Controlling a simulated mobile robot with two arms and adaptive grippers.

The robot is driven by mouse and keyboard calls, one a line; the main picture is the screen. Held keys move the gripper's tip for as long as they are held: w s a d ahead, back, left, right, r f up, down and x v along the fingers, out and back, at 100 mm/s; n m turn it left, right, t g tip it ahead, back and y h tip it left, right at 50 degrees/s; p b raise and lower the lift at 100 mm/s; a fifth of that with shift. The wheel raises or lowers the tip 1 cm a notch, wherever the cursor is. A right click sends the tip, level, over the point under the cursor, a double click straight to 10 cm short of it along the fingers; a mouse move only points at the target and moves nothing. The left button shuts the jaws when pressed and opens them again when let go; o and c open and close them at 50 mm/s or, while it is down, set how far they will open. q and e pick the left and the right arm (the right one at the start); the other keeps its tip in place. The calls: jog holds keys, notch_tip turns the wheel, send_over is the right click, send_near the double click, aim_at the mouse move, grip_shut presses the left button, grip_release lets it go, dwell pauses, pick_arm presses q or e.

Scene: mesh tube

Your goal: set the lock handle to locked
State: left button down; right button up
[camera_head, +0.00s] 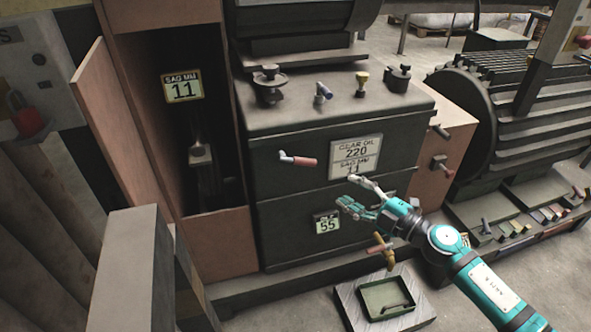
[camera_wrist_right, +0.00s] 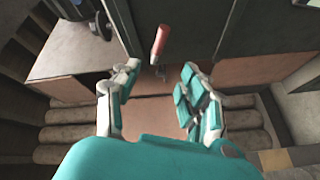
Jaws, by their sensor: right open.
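The lock handle (camera_head: 299,160) appears to be the small lever with a metal pivot and red grip on the front of the dark gearbox. In the head view its red end points right, roughly level. My right gripper (camera_head: 356,193) is open and empty, in front of the gearbox, to the right of and below the lever, apart from it. In the right wrist view the lever's red grip (camera_wrist_right: 160,40) shows beyond the open fingers (camera_wrist_right: 155,85), between their lines. No lock marking is legible. My left gripper is not in view.
A label plate (camera_head: 355,157) sits right of the lever. A brass valve (camera_head: 383,252) hangs below my right wrist, above a green tray (camera_head: 372,299).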

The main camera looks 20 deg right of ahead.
send_near(306, 164)
jog(key=x, duration=1)
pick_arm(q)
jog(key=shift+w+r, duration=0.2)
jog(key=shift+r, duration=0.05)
pick_arm(e)
jog(key=shift+w+a, duration=0.3)
jog(key=shift+w, duration=0.2)
jog(key=shift+c, duration=0.4)
